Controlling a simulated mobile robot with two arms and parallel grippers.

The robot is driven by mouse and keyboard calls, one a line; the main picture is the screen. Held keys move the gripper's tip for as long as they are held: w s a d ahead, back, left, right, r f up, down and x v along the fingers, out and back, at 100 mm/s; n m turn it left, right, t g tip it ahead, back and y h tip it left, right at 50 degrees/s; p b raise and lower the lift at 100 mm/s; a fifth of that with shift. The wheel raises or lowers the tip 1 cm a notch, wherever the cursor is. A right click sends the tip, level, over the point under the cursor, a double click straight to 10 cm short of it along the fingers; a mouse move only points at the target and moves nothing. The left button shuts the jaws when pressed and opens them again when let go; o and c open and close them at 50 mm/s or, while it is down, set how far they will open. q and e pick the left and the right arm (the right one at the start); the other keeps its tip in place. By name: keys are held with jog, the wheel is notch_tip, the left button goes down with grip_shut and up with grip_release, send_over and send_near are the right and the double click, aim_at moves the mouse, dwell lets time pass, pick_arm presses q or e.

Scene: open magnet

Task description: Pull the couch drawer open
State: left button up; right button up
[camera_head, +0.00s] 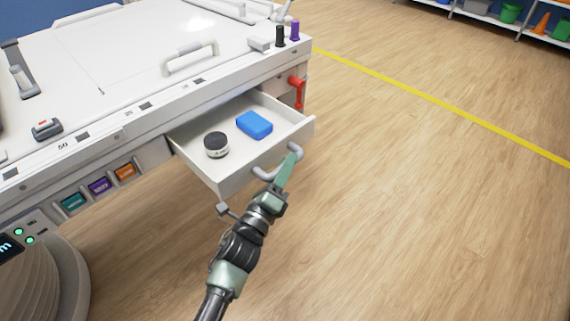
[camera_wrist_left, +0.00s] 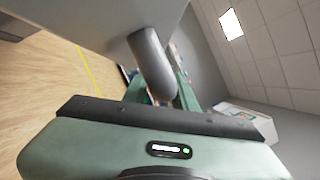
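The couch drawer (camera_head: 226,184) is a white tray pulled well out from the side of the white couch (camera_head: 120,60). It holds a dark round jar with a pale band (camera_head: 216,145) and a blue block (camera_head: 254,125). Its grey U-shaped handle (camera_head: 265,174) is on the drawer front. My left gripper (camera_head: 288,167) is at the right part of this handle. In the left wrist view the handle (camera_wrist_left: 152,62) lies between the green fingers (camera_wrist_left: 160,92), which appear closed about it; the handle partly hides their tips. My right gripper is not in view.
Teal, purple and orange labelled blocks (camera_head: 99,186) line the couch side at left. The wooden floor right of the drawer is clear up to a yellow line (camera_head: 440,104).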

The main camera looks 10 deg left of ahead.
pick_arm(q)
jog(key=shift+o, duration=0.4)
jog(key=v, duration=0.8)
